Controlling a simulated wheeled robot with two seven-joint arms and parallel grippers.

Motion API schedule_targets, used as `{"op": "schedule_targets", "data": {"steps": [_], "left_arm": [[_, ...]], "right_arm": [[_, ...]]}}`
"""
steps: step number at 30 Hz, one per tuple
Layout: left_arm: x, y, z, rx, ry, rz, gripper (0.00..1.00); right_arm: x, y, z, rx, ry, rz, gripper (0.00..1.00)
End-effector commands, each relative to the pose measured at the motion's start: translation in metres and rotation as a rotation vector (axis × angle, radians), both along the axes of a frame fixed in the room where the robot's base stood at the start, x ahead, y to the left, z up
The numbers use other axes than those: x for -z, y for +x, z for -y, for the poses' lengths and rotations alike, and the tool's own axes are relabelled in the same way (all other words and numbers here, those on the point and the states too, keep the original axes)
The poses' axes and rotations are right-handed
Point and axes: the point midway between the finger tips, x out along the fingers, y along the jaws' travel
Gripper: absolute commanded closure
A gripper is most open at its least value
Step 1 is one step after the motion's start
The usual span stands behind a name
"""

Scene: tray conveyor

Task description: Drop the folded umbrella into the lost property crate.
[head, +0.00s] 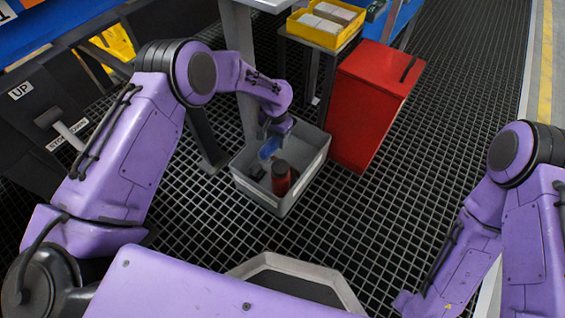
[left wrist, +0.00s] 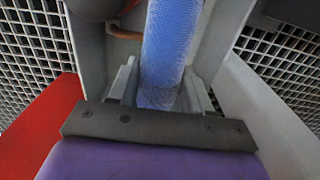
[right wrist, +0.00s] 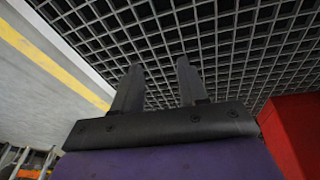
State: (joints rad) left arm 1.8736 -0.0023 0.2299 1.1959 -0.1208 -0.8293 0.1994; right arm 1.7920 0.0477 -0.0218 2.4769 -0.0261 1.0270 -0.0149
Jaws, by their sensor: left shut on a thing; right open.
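The lost property crate (head: 308,178) is an open grey box on the grid floor, in the middle of the head view. My left gripper (head: 274,136) points down at the crate's far side. It is shut on the folded umbrella (head: 268,150), a blue roll. In the left wrist view the umbrella (left wrist: 170,45) stands between the two fingers (left wrist: 158,88), with grey crate walls on both sides. Its lower end is hidden. My right gripper (right wrist: 158,85) is open and empty over the floor grid; its fingers are not clear in the head view.
Inside the crate are a red-and-black cylinder (head: 281,178) and a small dark item (head: 256,171). A red bin (head: 365,110) stands right behind the crate. A yellow tray (head: 325,30) sits on a stand behind. The floor grid to the right is clear.

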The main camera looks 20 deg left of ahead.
Motion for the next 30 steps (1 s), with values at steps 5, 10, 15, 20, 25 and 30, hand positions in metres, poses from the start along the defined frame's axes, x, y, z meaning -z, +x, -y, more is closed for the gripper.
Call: {"op": "schedule_targets", "data": {"steps": [5,10,15,20,25,30], "left_arm": [[-0.001,0.0,0.0,-0.001,0.0,0.001,0.21],[0.0,0.0,-0.001,-0.001,0.0,0.0,0.21],[-0.014,0.0,0.0,-0.001,0.0,0.001,0.21],[-0.049,0.001,0.0,0.0,0.0,0.002,0.21],[-0.072,0.0,0.0,-0.001,0.0,0.001,0.21],[-0.076,0.0,0.0,-0.001,0.0,0.0,0.21]], "right_arm": [[0.0,0.0,0.0,0.001,0.0,0.0,0.57],[0.0,0.0,0.0,0.001,0.0,0.001,0.57],[-0.009,0.004,0.001,0.034,-0.015,0.043,0.57],[-0.029,0.012,0.004,0.094,-0.045,0.125,0.57],[-0.038,0.014,0.005,0.095,-0.049,0.131,0.57],[-0.038,0.014,0.005,0.094,-0.049,0.131,0.57]]}}
